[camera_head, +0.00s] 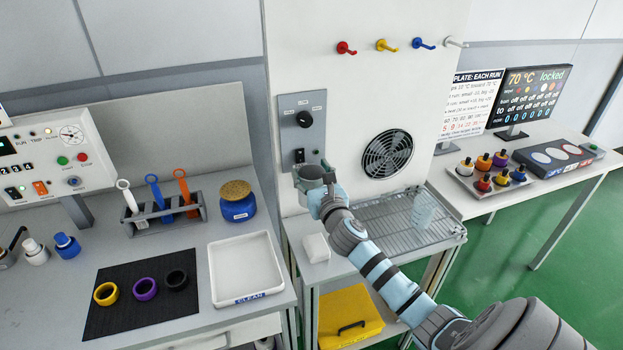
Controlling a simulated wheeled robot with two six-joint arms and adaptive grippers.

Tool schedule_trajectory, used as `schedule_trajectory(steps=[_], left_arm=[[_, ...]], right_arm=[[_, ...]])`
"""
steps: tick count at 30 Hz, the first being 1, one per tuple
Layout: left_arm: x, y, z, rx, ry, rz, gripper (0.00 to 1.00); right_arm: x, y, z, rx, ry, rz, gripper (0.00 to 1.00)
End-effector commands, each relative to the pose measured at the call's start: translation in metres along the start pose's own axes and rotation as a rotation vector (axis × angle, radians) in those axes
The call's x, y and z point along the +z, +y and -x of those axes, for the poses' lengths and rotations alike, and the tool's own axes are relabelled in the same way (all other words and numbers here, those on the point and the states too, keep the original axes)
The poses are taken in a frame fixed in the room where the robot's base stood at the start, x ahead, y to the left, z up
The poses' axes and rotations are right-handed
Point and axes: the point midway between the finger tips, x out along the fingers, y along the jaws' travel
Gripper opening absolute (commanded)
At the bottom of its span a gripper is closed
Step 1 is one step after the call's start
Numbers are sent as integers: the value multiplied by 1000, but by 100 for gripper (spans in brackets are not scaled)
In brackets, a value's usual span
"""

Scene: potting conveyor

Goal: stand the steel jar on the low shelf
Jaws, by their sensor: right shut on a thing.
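The steel jar (309,174), a grey open-topped cylinder, is in my right gripper (325,197), which is shut on it. Gripper and jar are in front of the white back panel, seen over the back left of the small middle table. The gripper hides part of the jar's side. Below that table top is a lower level with a yellow box (352,312); I cannot tell for certain whether it is the low shelf. My left gripper is not in view.
A wire rack (385,222) with a clear cup (424,210) fills much of the middle table; a white block (316,248) lies at its left. A control knob panel (303,121) is behind the jar. A white CLEAN tray (245,268) stands on the left bench.

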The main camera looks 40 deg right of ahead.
Motion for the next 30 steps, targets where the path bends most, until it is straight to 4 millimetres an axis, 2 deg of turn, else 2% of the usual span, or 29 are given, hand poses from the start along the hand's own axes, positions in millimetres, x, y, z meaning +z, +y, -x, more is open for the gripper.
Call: schedule_trajectory(steps=[2, 11, 24, 30], left_arm=[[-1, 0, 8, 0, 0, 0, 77], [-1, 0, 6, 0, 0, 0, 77], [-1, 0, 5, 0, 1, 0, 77], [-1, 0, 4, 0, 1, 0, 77]], right_arm=[[12, 0, 0, 1, -1, -1, 3], [8, 0, 36, 2, 1, 1, 3], [7, 1, 122, 2, 1, 1, 3], [7, 1, 155, 2, 2, 0, 3]])
